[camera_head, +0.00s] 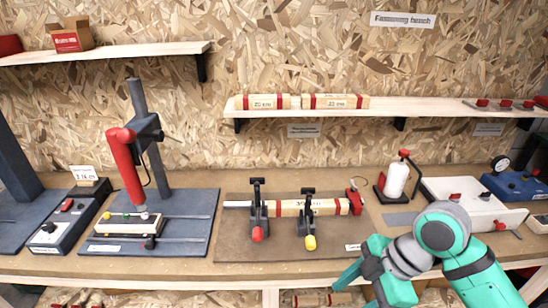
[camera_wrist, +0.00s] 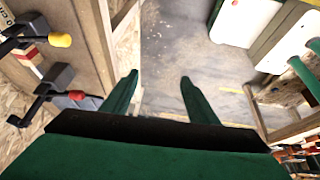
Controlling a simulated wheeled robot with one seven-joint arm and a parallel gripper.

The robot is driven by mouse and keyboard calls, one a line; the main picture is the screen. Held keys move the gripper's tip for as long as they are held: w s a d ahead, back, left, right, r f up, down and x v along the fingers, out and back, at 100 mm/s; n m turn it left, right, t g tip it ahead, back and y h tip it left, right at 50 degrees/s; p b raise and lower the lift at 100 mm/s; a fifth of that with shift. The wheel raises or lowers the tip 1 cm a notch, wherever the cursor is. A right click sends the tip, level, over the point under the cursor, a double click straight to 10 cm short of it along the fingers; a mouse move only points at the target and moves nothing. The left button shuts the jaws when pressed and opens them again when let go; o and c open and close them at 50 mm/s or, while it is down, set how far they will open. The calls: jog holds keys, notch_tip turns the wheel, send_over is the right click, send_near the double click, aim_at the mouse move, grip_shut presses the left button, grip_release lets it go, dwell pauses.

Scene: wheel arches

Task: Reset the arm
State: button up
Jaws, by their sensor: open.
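My arm (camera_head: 450,240) is folded at the lower right of the head view, in front of the bench. My gripper (camera_head: 345,282) is partly seen there, low at the bench's front edge. In the wrist view my gripper (camera_wrist: 158,80) shows two green fingers spread apart with nothing between them. Bare grey floor shows beyond the fingertips in that view.
A clamp fixture board (camera_head: 235,243) holds a wooden block (camera_head: 290,207) under a red-tipped clamp (camera_head: 258,234) and a yellow-tipped clamp (camera_head: 309,241). A red press (camera_head: 128,170) stands left. A white box (camera_head: 470,200) and a bottle (camera_head: 397,178) stand right.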

jog(key=w+a+r+m+t+y, duration=0.2)
jog(key=w+a+m+t+y, duration=0.25)
jog(key=w+a+t, duration=0.5)
jog(key=w+a+r+m+t+y, duration=0.25)
jog(key=w+a+m+t, duration=0.35)
jog(key=a, duration=0.7)
jog(key=s+d+f+m+t+h, duration=0.1)
jog(key=s+f+m+h, duration=0.45)
jog(key=f, duration=0.45)
jog(key=s+d+f+m+h, duration=0.1)
jog(key=s+f+m+h, duration=0.5)
jog(key=f, duration=0.4)
jog(key=s+d+f+n+g, duration=0.1)
jog(key=s+d+f, duration=0.1)
jog(key=s, duration=1.1)
jog(key=s+d+f+n, duration=0.2)
jog(key=s+d, duration=0.1)
jog(key=s, duration=1)
jog(key=shift+s+d+n+g+h, duration=0.15)
jog(key=shift+s+n+g+h, duration=0.15)
jog(key=shift+s+g+h, duration=0.05)
